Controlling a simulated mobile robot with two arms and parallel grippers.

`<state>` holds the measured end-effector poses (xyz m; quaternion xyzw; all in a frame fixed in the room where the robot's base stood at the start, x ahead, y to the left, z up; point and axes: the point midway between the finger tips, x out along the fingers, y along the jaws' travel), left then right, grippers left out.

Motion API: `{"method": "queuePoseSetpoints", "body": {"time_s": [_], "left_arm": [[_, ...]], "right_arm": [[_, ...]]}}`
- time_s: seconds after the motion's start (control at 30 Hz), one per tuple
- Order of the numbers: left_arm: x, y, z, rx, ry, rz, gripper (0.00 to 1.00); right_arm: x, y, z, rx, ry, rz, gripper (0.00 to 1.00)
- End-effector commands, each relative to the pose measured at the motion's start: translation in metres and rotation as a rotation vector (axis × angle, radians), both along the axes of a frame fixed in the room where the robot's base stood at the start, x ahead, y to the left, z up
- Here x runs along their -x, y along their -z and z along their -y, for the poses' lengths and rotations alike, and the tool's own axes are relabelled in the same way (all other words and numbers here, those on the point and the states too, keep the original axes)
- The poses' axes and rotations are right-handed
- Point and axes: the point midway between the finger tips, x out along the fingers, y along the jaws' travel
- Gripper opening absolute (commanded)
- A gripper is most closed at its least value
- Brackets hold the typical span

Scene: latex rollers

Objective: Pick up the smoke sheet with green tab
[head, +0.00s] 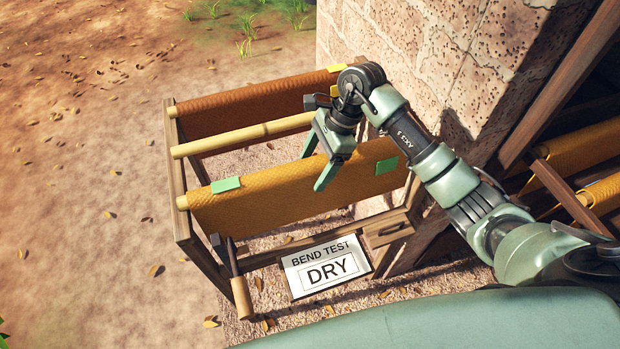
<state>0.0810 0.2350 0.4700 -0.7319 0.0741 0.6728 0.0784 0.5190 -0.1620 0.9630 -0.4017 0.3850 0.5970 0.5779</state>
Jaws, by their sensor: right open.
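The smoke sheet with green tabs (285,203) is amber-yellow and textured. It hangs over the front pole of a wooden rack. One green tab (226,184) is at its upper left and another green tab (387,166) near its upper right. My right gripper (317,164) is open, with its fingers pointing down over the upper middle of this sheet. Its fingers cover part of the sheet's top edge, and I cannot tell whether they touch it. My left gripper is not in view.
A browner sheet (250,106) with yellow tabs hangs at the rack's back. A bare pole (245,134) lies between the sheets. A sign (326,267) reading "BEND TEST DRY" is at the front. A stone wall (430,60) stands behind; more yellow sheets (585,145) are at right.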

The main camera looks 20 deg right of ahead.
Motion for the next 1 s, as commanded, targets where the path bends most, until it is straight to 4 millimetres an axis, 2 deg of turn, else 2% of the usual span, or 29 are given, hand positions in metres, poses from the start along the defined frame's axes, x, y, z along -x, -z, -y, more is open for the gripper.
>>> {"method": "queuePoseSetpoints", "body": {"time_s": [0.03,0.2,0.47,0.73,1.0], "left_arm": [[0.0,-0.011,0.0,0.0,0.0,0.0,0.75],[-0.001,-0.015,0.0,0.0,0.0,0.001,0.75],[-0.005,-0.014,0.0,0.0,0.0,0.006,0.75],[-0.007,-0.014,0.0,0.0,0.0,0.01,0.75],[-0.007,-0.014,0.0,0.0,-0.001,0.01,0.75]], "right_arm": [[0.002,0.002,-0.005,-0.005,0.0,-0.007,0.76],[0.001,0.023,-0.011,-0.002,0.001,-0.003,0.76],[0.0,0.027,-0.012,-0.001,0.001,0.001,0.76],[0.0,0.027,-0.012,-0.001,0.001,0.001,0.01],[0.0,0.025,-0.012,-0.003,0.001,0.003,0.0]]}}
